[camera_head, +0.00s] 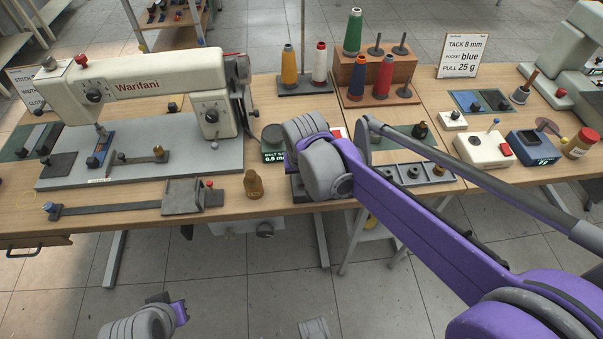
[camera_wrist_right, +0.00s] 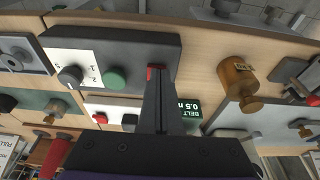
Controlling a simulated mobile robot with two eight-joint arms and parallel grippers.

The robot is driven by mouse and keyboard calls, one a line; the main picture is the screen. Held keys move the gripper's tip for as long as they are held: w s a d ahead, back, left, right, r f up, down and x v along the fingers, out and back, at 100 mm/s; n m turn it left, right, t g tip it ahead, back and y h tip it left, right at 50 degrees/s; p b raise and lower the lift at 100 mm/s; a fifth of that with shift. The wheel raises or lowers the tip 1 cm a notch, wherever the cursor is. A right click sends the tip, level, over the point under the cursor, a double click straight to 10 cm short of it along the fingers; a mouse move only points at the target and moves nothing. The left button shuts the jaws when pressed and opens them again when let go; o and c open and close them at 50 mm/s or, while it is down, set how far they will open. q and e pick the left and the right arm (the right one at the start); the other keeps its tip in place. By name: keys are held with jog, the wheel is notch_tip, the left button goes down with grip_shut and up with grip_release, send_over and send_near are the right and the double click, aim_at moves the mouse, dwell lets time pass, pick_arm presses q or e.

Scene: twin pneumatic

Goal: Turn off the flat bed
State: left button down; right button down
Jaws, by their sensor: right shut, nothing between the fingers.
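The flat bed sewing machine (camera_head: 140,90), cream with "Warifani" on its arm, stands at the left of the table. In the right wrist view a dark switch box (camera_wrist_right: 140,45) has a white panel (camera_wrist_right: 80,52), a black selector knob (camera_wrist_right: 70,76) and a green button (camera_wrist_right: 113,80). A small red patch (camera_wrist_right: 155,68) shows at my fingertips; whether it is a button is unclear. My right gripper (camera_wrist_right: 158,72) is shut and empty, its tips over this box; contact is unclear. In the head view my wrist hides most of the box. Only part of my left wrist shows, without clear fingers.
A brown bottle (camera_head: 253,183) stands near the table's front edge, beside the box. Behind are a green-black belt gauge (camera_head: 272,143) and thread spools on stands (camera_head: 305,87). A grey tray (camera_head: 405,172) lies right of my wrist, under my forearm.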

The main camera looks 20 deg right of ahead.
jog(key=shift+w+r, duration=0.1)
jog(key=shift+w+d+r, duration=0.15)
jog(key=shift+w+r, duration=0.05)
jog(key=shift+w, duration=0.35)
jog(key=shift+r+p, duration=0.55)
jog(key=shift+p, duration=0.1)
notch_tip(320, 180, up, 3)
jog(key=shift+w+r+p, duration=0.1)
jog(key=shift+w+p, duration=0.05)
jog(key=shift+p, duration=1.05)
jog(key=s+a+r, duration=0.1)
jog(key=s+r, duration=0.4)
jog(key=r, duration=0.3)
jog(key=shift+r+p, duration=0.3)
jog(key=shift+p, duration=0.1)
jog(key=s+d+f+n+t+p, duration=0.1)
jog(key=s+f+p, duration=0.3)
jog(key=s, duration=1)
notch_tip(320, 180, down, 3)
jog(key=shift+s+d+r+n+t+y+p, duration=0.15)
jog(key=shift+s+n+t+y+p, duration=0.2)
jog(key=shift+n+t, duration=0.45)
